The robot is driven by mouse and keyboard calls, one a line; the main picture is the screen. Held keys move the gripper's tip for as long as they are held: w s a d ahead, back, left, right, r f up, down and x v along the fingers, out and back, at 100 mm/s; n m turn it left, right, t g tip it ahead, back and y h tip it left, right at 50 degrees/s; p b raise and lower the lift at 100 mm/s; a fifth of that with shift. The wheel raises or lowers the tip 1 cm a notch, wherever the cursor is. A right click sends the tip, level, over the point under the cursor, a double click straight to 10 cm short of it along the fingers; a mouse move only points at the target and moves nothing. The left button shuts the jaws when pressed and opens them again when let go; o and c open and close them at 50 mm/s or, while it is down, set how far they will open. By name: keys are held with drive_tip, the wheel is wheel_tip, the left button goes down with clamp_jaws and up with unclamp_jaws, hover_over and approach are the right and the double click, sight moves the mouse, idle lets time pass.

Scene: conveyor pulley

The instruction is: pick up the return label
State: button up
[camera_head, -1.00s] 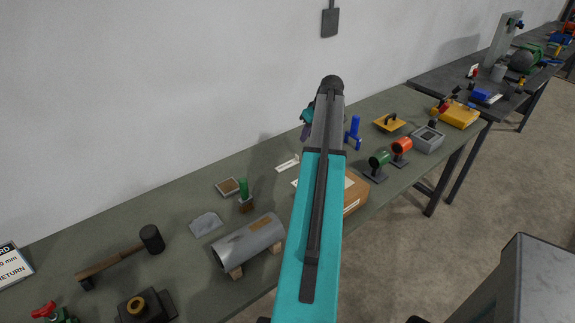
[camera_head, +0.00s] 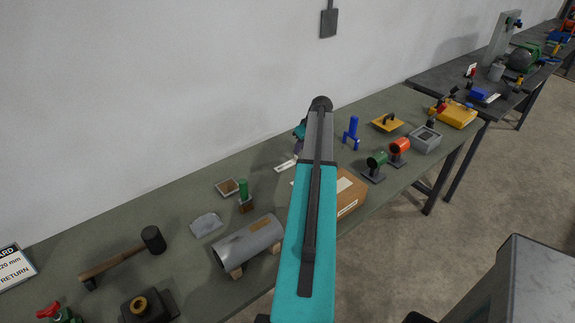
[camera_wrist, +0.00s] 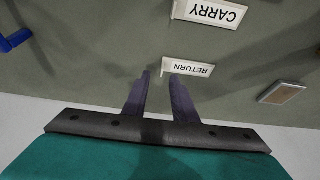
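The return label (camera_wrist: 188,68) is a small white card reading RETURN, upside down in the wrist view, on the grey-green table. In the head view, the small white label (camera_head: 286,165) near the wall, left of my arm, appears to be the same one. My gripper (camera_wrist: 161,75) has two dark fingers with a gap between the tips, and nothing is seen held. Height above the table is unclear. In the head view my arm hides most of the gripper.
A CARRY label (camera_wrist: 209,11) lies farther from the wall. A small tray (camera_head: 227,187), a green-handled brush (camera_head: 244,196) and a grey cylinder (camera_head: 248,241) lie left of my arm. The wall (camera_head: 150,90) runs behind.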

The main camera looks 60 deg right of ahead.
sight(286, 163)
drive_tip(key=shift+w+f, duration=0.1)
drive_tip(key=shift+p+x, duration=1)
drive_tip(key=shift+x, duration=0.15)
drive_tip(key=shift+p+x, duration=0.35)
drive_tip(key=shift+x, duration=1)
drive_tip(key=shift+a, duration=0.15)
drive_tip(key=shift+c, duration=0.3)
clamp_jaws()
